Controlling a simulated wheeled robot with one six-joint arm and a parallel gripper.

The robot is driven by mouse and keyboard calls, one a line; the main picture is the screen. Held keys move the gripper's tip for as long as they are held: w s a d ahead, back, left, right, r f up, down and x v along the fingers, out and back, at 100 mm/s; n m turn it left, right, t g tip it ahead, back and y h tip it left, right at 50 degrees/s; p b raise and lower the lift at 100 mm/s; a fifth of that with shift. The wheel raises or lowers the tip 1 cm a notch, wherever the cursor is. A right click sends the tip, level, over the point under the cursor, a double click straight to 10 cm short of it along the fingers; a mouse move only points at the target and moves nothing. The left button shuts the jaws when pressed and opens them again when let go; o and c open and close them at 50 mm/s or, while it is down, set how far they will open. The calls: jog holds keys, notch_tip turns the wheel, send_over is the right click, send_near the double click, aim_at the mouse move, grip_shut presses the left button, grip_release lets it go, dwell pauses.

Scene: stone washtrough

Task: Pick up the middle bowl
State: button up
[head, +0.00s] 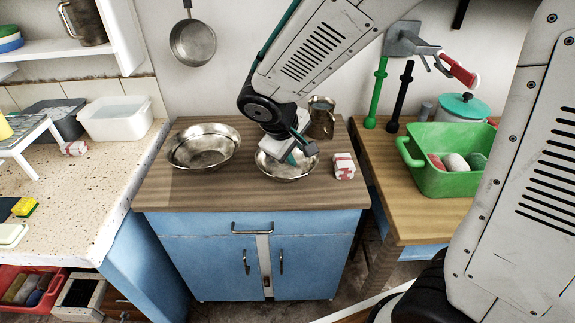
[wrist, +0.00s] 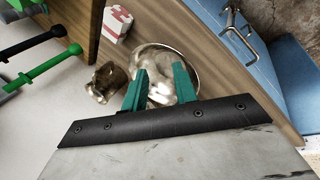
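Two shiny metal bowls stand on the wooden top of the blue cabinet in the head view. One bowl (head: 203,150) is at the left, clear of my arm. The other bowl (head: 272,170) is to its right, partly hidden by my gripper (head: 294,157). No third bowl shows, so I cannot tell by count which is the middle one. In the wrist view the teal fingers of my gripper (wrist: 160,80) are apart, with a metal bowl (wrist: 188,58) beyond and between them. Nothing is clearly held. Whether the fingers touch the bowl is unclear.
A metal pitcher (head: 321,118) stands close behind the right bowl. A red-and-white box (head: 344,166) sits just right of it. A green basin (head: 450,178) stands on the right-hand counter. The cabinet's wooden front strip (head: 230,198) is clear.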

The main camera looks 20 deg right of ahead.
aim_at(275, 177)
jog(key=w+a+f+n, duration=0.1)
jog(key=w+f, duration=0.1)
jog(key=f, duration=0.2)
jog(key=w+a+f, duration=0.1)
jog(key=w+f, duration=0.1)
jog(key=f, duration=0.2)
jog(key=w+a+f+n, duration=0.1)
jog(key=w+f, duration=0.1)
jog(key=f, duration=0.3)
jog(key=shift+w+a+f+n+t, duration=0.1)
jog(key=shift+w+a+n+t, duration=0.1)
jog(key=shift+w+n+t, duration=0.15)
jog(key=shift+w+d+f, duration=0.1)
jog(key=shift+d+f, duration=0.05)
jog(key=shift+f, duration=0.15)
jog(key=shift+f, duration=0.15)
grip_shut()
